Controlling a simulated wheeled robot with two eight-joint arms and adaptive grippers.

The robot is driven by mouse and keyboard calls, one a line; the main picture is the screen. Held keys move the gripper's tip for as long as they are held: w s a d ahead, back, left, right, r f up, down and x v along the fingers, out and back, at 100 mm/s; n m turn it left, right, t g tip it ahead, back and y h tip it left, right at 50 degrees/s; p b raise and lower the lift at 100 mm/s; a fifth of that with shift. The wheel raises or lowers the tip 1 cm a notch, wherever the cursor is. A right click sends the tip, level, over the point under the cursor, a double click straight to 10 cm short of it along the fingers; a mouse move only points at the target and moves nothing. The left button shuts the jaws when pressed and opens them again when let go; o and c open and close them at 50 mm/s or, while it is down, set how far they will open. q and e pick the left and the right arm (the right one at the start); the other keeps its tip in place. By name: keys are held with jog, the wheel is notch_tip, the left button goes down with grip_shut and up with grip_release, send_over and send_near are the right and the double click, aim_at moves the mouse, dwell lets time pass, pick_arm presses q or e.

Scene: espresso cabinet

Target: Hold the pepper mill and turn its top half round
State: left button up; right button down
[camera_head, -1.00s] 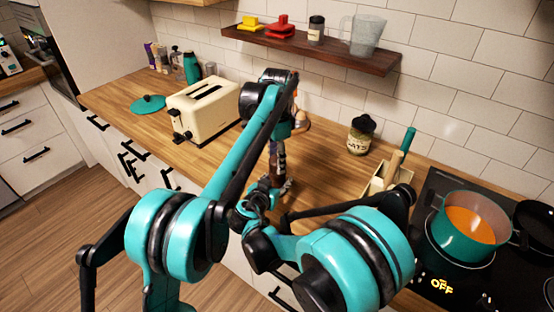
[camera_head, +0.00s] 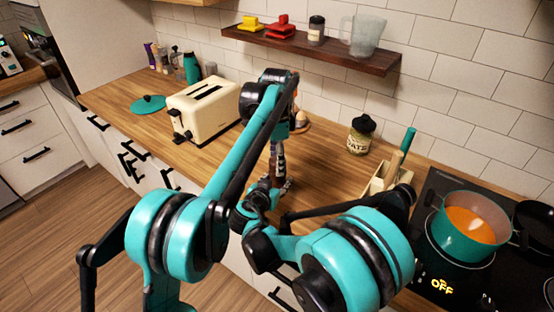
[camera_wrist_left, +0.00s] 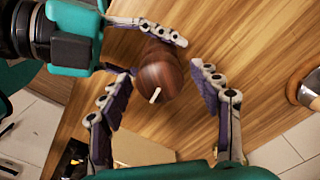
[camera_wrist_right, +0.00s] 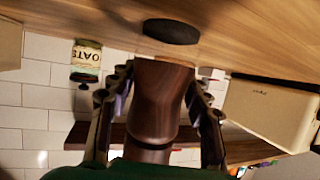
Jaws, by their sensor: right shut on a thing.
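The dark brown wooden pepper mill (camera_wrist_right: 157,95) is clamped between the fingers of my right gripper (camera_wrist_right: 157,105). In the left wrist view the mill's rounded top (camera_wrist_left: 160,72) shows a small white mark. My left gripper (camera_wrist_left: 165,95) is open there, one finger on each side of the top, with a clear gap on the right. The right gripper's fingers (camera_wrist_left: 135,45) close round the mill from the upper left. In the head view my arms hide most of the mill, and the left gripper (camera_head: 277,158) points down over the counter.
A cream toaster (camera_head: 205,108) stands left of the grippers. An oats jar (camera_head: 360,135) and a utensil holder (camera_head: 384,180) are to the right, then the hob with a teal pot (camera_head: 468,228). A dark oval patch (camera_wrist_right: 172,32) lies on the counter beyond the mill's end.

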jog(key=shift+s+f, duration=0.1)
jog(key=shift+f, duration=0.05)
pick_arm(q)
notch_tip(320, 180, up, 12)
dwell(0.6)
pick_arm(e)
jog(key=c, duration=0.6)
grip_release()
jog(key=shift+c, duration=0.2)
